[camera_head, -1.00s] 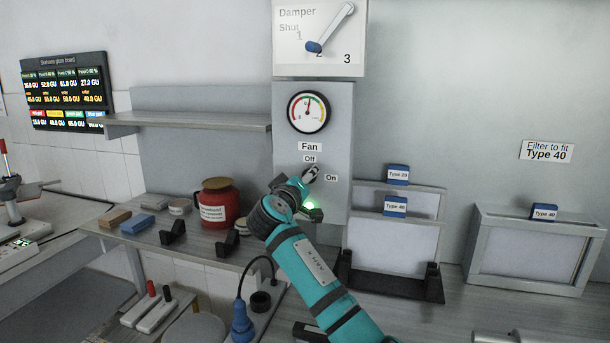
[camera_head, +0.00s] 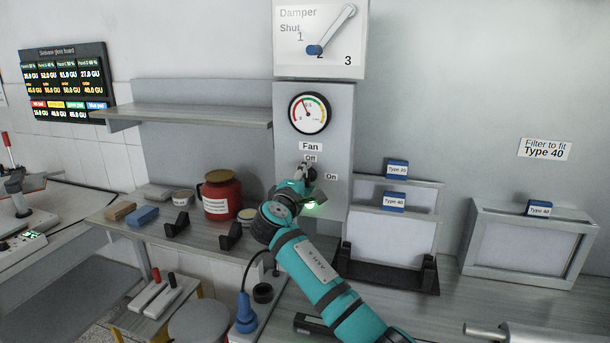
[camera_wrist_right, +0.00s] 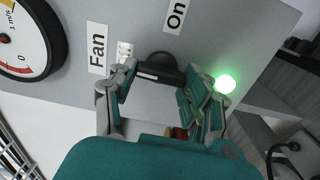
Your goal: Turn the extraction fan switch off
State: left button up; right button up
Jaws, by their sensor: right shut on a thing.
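The fan switch (camera_head: 311,167) is a dark knob on the grey panel under the "Fan" label (camera_head: 310,146), between the "Off" (camera_head: 310,158) and "On" (camera_head: 331,177) labels. It also shows in the right wrist view as a dark rounded knob (camera_wrist_right: 160,64), close to the partly covered "Off" label. My right gripper (camera_head: 308,175) is at the knob, shut on it; its fingers partly hide it. In the right wrist view the gripper's fingers (camera_wrist_right: 160,80) are on both sides of the knob. A green lamp (camera_wrist_right: 225,83) glows beside it. My left gripper is not in view.
A round gauge (camera_head: 309,113) is above the switch, under the damper lever (camera_head: 333,28). A shelf (camera_head: 185,118) and a red jar (camera_head: 220,195) are to the left. Filter frames (camera_head: 408,232) stand on the bench to the right.

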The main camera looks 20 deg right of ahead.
jog(key=shift+f+n, duration=0.1)
jog(key=shift+n, duration=0.2)
jog(key=o, duration=1.2)
jog(key=shift+c, duration=0.2)
jog(key=v, duration=1.2)
